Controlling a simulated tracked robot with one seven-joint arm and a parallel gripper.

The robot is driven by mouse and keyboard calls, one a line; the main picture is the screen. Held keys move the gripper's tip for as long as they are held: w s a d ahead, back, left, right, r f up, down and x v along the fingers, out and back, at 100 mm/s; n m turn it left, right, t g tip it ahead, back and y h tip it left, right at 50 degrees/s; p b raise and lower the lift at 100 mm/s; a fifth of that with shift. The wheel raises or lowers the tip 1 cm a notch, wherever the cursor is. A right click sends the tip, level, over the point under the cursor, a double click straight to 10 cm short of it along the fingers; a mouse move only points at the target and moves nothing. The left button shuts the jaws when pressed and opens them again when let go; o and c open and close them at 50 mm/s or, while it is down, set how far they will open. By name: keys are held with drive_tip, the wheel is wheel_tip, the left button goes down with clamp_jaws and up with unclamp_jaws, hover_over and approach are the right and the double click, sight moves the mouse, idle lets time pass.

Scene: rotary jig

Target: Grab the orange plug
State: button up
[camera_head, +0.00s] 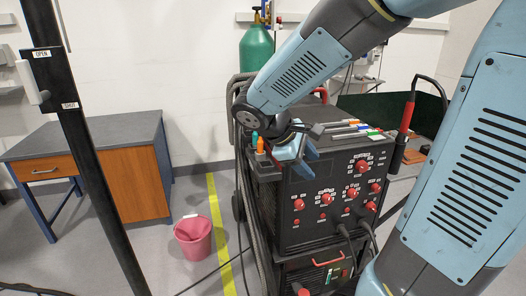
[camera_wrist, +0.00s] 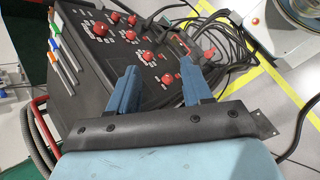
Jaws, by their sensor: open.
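The orange plug (camera_head: 260,145) stands upright at the near left top corner of the black welding machine (camera_head: 325,205). A teal plug (camera_head: 254,137) stands just beside it, behind and to the left. My gripper (camera_head: 302,150) is over the machine's top front edge, to the right of the orange plug and apart from it. Its two blue fingers are spread with nothing between them. In the wrist view my gripper (camera_wrist: 160,72) faces the machine's front panel with red knobs. I cannot make out the orange plug in the wrist view.
Several coloured markers (camera_head: 360,128) lie on the machine's top. A red-handled torch (camera_head: 407,118) hangs at its right side. Cables (camera_wrist: 200,40) run from the front panel. A green gas cylinder (camera_head: 256,48) stands behind. A pink bucket (camera_head: 193,238) and a desk (camera_head: 90,140) are at left.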

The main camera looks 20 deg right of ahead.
drive_tip(key=w+a+f+n+t+h, duration=0.3)
drive_tip(key=w+a+n+h, duration=0.15)
drive_tip(key=w+n, duration=0.45)
drive_tip(key=n+t+h, duration=0.1)
drive_tip(key=n+t, duration=0.7)
approach(260, 146)
drive_tip(key=x, duration=0.5)
drive_tip(key=shift+w, duration=0.4)
drive_tip(key=shift+x, duration=2.7)
drive_tip(key=shift+f, duration=0.2)
drive_tip(key=shift+c, duration=0.3)
clamp_jaws()
